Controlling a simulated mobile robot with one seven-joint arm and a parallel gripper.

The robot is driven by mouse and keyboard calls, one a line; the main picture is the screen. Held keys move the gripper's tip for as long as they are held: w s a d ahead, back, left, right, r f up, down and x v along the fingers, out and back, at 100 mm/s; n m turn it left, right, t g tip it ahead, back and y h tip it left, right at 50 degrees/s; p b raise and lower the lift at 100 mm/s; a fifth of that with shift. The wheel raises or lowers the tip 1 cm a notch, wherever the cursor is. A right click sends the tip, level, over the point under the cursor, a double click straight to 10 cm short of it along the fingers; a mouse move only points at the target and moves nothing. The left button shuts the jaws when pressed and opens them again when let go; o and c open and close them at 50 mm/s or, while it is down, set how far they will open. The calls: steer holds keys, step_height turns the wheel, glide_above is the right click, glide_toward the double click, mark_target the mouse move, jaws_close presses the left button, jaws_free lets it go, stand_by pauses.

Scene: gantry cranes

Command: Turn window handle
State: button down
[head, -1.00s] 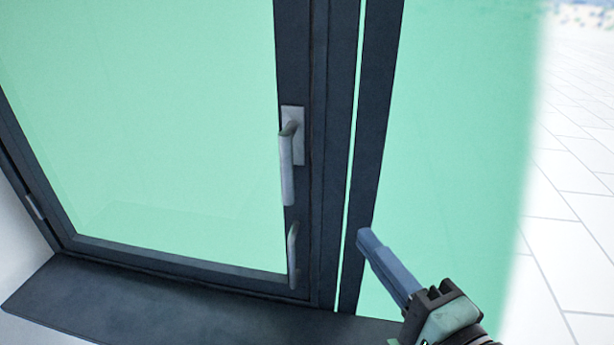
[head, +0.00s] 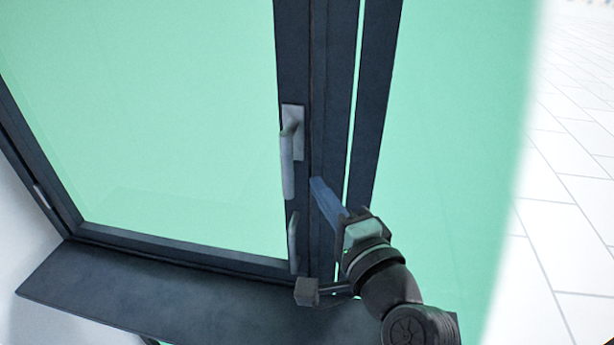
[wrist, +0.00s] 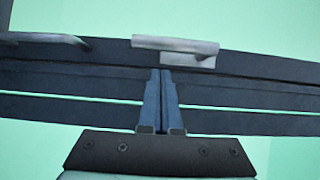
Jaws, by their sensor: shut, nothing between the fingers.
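The grey window handle (head: 287,160) sits on a plate on the dark window frame (head: 294,60), its lever pointing down. It also shows in the wrist view (wrist: 175,45), above my fingertips. A second, lower grey handle (head: 292,243) is on the same frame; it shows at the left of the wrist view (wrist: 45,39). My gripper (head: 314,183) is shut and empty, with its blue fingers just right of the lever's lower end. Contact with the frame cannot be told.
A dark sill (head: 160,295) runs below the window. The pane (head: 150,120) is pale green and looks clear. A narrow bright gap separates the frame from another dark post (head: 376,90). Pale tiled floor (head: 560,200) lies at the right.

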steer(key=shift+w+a+p, duration=0.2)
steer(key=shift+w+a, duration=0.05)
steer(key=shift+a, duration=0.3)
steer(key=shift+w+a+p, duration=0.15)
steer(key=shift+w+a, duration=0.1)
steer(key=shift+a, duration=0.3)
steer(key=shift+a+f+m+b, duration=0.15)
steer(key=shift+a+m+b, duration=0.05)
steer(key=shift+m+b, duration=0.15)
